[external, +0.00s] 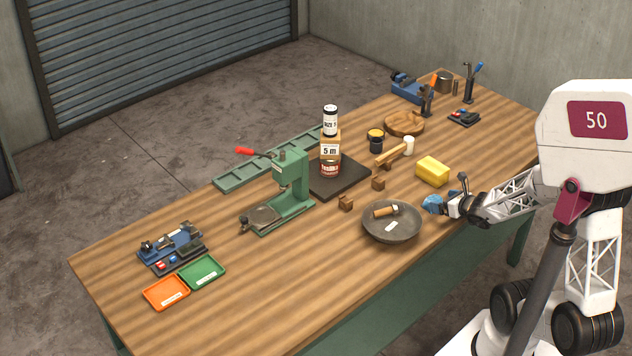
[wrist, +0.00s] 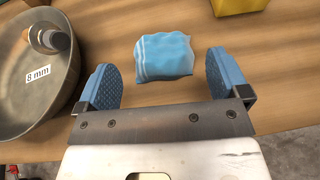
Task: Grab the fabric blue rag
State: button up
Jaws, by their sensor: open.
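The fabric blue rag (wrist: 164,55) is a small light-blue folded cloth with pale stripes along its left side. In the wrist view it lies on the wooden table, just ahead of and between my fingers. My gripper (wrist: 160,68) is open, with one blue ridged finger on each side and clear gaps between them and the rag. In the external view my gripper (external: 438,204) is low at the table's near right edge. There, a small patch of blue shows at its tip, and I cannot tell rag from finger pads.
A grey metal bowl (external: 391,236) with a wooden-handled item stands close left of my gripper; its rim also shows in the wrist view (wrist: 72,88). A yellow block (external: 432,171) lies just beyond. Wooden cubes, a green press (external: 292,183) and trays are farther left.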

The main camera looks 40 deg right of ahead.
aim_at(435, 198)
jog(key=shift+w, duration=0.1)
jog(key=shift+x, duration=2.4)
jog(key=shift+c, duration=0.2)
jog(key=c, duration=0.9)
